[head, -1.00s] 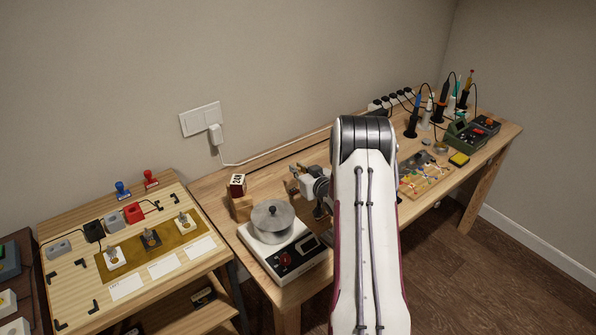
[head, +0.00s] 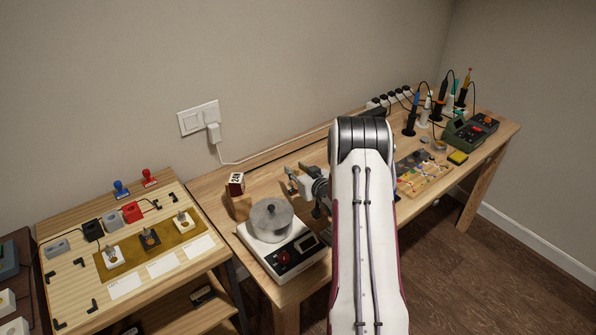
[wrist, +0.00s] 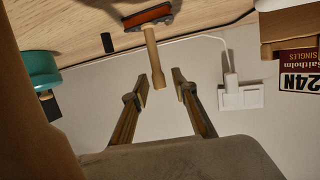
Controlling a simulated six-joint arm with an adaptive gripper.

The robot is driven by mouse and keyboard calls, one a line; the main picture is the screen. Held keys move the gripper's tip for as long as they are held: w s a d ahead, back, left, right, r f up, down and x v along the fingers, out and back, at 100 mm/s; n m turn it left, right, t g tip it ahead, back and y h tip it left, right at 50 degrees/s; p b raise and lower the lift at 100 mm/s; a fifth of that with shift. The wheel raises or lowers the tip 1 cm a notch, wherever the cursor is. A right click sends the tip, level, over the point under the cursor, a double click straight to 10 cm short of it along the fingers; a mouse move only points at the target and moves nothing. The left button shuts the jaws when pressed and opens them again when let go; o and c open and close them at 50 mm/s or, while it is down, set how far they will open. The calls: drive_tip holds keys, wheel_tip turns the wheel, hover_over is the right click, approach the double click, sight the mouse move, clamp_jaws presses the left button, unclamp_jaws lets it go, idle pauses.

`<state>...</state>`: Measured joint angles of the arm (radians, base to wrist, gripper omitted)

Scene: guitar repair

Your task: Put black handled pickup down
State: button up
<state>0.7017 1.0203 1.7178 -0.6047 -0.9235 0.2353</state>
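I cannot pick out a black handled pickup with certainty. A black-handled tool (head: 439,103) stands upright among other tools at the far right end of the long bench. My gripper (wrist: 160,77) is far from it, low over the left part of that bench, partly hidden behind my arm in the head view (head: 293,184). Its fingers are apart, with no black handle between them. In the wrist view a wooden-handled tool with a red-brown head (wrist: 152,58) shows ahead, its handle end in line with the finger gap; I see no clear contact.
A box marked 24N (wrist: 299,77) sits nearby on a wooden block. A teal round object (wrist: 38,70) shows at the wrist view's left. A plugged-in wall socket (head: 199,119) is behind.

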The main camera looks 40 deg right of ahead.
drive_tip(key=shift+r, duration=0.15)
drive_tip(key=v, duration=1.2)
idle(0.3)
idle(0.5)
drive_tip(key=a+r+g, duration=0.3)
drive_tip(key=a+r, duration=0.4)
drive_tip(key=r, duration=0.4)
drive_tip(key=s+a+r+n+g, duration=0.1)
drive_tip(key=s+a+r+g, duration=0.1)
drive_tip(key=s+a+r, duration=0.5)
drive_tip(key=s+a+r+g+y, duration=0.1)
drive_tip(key=s+a+r, duration=0.1)
drive_tip(key=s+a, duration=0.9)
drive_tip(key=s+a+r+n+g+y, duration=0.1)
drive_tip(key=s+a+g+y, duration=0.1)
drive_tip(key=s+a, duration=0.9)
drive_tip(key=shift+s+a+r+g, duration=0.3)
drive_tip(key=shift+s+r, duration=0.1)
drive_tip(key=shift+s, duration=0.75)
